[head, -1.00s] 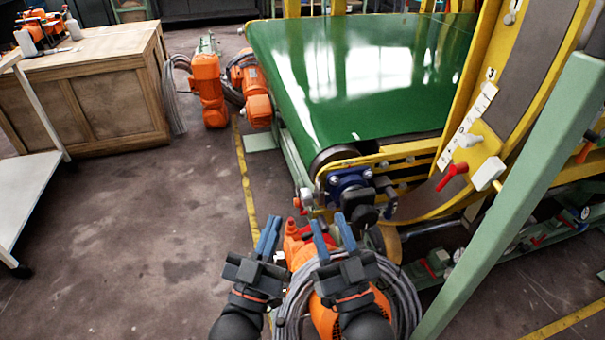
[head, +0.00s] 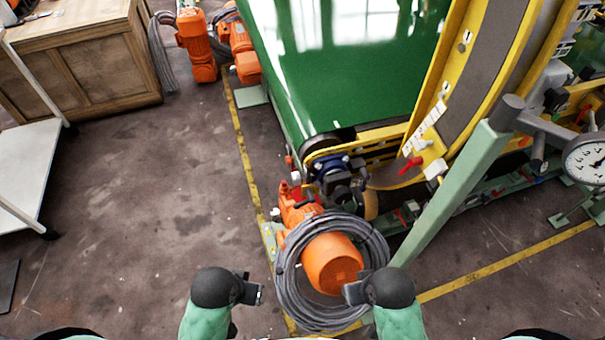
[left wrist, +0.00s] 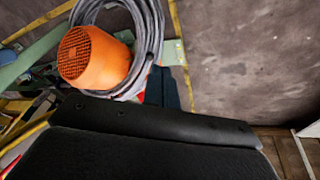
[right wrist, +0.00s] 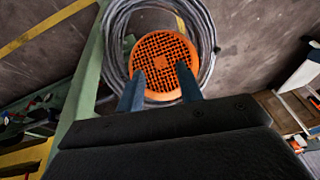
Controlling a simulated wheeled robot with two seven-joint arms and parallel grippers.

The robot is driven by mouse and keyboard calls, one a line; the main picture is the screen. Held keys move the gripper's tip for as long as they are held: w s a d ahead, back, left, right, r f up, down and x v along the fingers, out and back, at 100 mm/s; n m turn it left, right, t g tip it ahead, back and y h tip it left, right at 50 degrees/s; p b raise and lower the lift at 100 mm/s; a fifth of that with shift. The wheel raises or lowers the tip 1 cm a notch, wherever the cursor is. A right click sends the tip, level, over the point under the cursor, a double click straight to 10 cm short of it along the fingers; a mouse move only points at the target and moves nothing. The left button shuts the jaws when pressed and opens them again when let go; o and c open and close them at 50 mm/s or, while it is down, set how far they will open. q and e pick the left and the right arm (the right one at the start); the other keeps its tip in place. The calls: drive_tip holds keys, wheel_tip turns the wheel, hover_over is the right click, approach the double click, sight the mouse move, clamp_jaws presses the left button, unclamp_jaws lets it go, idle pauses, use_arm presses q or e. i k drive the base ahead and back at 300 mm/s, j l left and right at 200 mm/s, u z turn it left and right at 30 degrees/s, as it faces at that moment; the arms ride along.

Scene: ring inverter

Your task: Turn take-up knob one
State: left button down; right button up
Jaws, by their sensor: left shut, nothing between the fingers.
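A dark knob-like part (head: 346,191) sits by the blue bearing housing (head: 326,168) at the near corner of the green belt, in the head view. I cannot tell for sure that it is take-up knob one. My left gripper (head: 252,289) is low in the head view, nearer me than the knob-like part and apart from it. In the left wrist view its dark blue fingers (left wrist: 162,82) are together and empty. My right gripper (head: 354,292) is also below the knob-like part. In the right wrist view its two blue fingers (right wrist: 160,74) are apart with nothing held.
An orange motor (head: 331,262) with a coiled grey cable (head: 290,285) lies between my grippers and the knob-like part. A green post (head: 455,190) and a gauge (head: 586,160) stand at the right. Open floor (head: 150,215) is at the left.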

sight(297, 179)
drive_tip(key=j+z, duration=0.35)
drive_tip(key=z, duration=0.15)
drive_tip(key=j+z, duration=0.5)
drive_tip(key=k+j+z, duration=0.1)
drive_tip(key=z, duration=0.35)
drive_tip(key=k+j+z, duration=0.1)
drive_tip(key=k+j, duration=0.15)
drive_tip(key=j, duration=0.3)
drive_tip(key=k+j+z, duration=0.1)
drive_tip(key=k+j, duration=0.15)
drive_tip(key=j, duration=0.25)
drive_tip(key=k+j, duration=0.3)
drive_tip(key=j, duration=0.15)
drive_tip(key=k+j+z, duration=0.15)
drive_tip(key=k+j, duration=0.15)
drive_tip(key=j, duration=0.2)
